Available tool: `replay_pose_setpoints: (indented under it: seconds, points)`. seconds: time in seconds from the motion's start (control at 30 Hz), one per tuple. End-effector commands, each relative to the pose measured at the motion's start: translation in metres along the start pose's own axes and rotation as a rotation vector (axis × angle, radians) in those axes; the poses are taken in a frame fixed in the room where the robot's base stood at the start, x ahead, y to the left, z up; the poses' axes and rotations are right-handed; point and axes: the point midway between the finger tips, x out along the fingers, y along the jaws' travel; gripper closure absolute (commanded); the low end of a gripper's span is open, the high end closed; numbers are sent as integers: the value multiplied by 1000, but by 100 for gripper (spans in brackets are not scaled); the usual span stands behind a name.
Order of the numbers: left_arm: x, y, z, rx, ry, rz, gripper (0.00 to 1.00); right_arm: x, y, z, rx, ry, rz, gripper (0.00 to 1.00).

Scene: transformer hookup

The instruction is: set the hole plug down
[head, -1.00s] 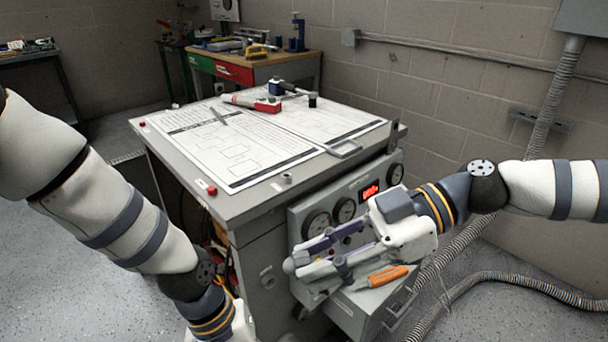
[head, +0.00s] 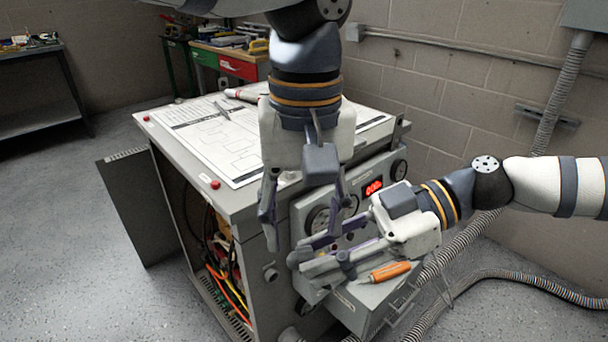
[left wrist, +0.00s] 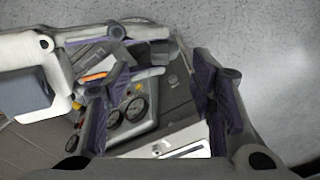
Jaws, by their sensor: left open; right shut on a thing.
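My right gripper (head: 304,262) is shut in front of the cabinet's gauge panel. A small grey rounded piece (head: 294,259), which looks like the hole plug, shows at its fingertips; the fingers hide most of it. My left gripper (head: 302,230) points down, open and empty, just above the right gripper's fingertips. In the left wrist view, the left fingers (left wrist: 160,95) are wide apart, with the cabinet side between and below them. The cabinet top (head: 190,175) carries large printed sheets (head: 215,140).
An orange-handled tool (head: 389,271) lies on the pulled-out drawer below the gauges. The cabinet door (head: 140,210) stands open at the left, with coloured cables inside. A corrugated conduit (head: 480,285) runs along the floor at right. A workbench (head: 235,68) stands behind.

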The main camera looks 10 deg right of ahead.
Motion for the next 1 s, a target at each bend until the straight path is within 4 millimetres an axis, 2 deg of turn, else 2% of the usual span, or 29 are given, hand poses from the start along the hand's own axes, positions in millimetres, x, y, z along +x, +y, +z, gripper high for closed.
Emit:
replay_pose_setpoints:
  seconds: [0.1, 0.23, 0.37, 0.57, 0.6, 0.63, 0.8, 0.9, 0.93, 1.0]
  points:
    - [25, 0, 1, 1, -4, 0, 49, 0, 0, 0, -1, 0, 0, 100]
    - [44, 0, 0, 0, -1, 0, 49, 0, 0, -1, -1, 0, 1, 100]
    - [51, 0, 0, -1, 0, 0, 49, 0, 0, -1, -1, 0, 1, 100]
    - [52, 0, 0, -1, 1, 1, 49, 0, 0, -1, -1, 0, 1, 100]
    - [52, 0, 0, -1, 0, 1, 52, 0, 0, -1, -1, 0, 1, 100]
    - [52, 0, 0, -1, 0, 1, 58, 0, 0, -1, -1, 0, 1, 100]
    - [51, 0, 0, -1, 0, 2, 97, 0, 0, -1, -1, 1, 0, 100]
    - [51, 2, 0, 0, 0, 6, 100, 0, 0, -1, -2, 1, -1, 100]
    - [51, 2, 0, 0, 0, 7, 100, 0, 0, -2, -2, 1, -1, 68]
    - [51, 2, 0, 0, 1, 8, 100, 0, 0, -1, -2, 1, -1, 52]
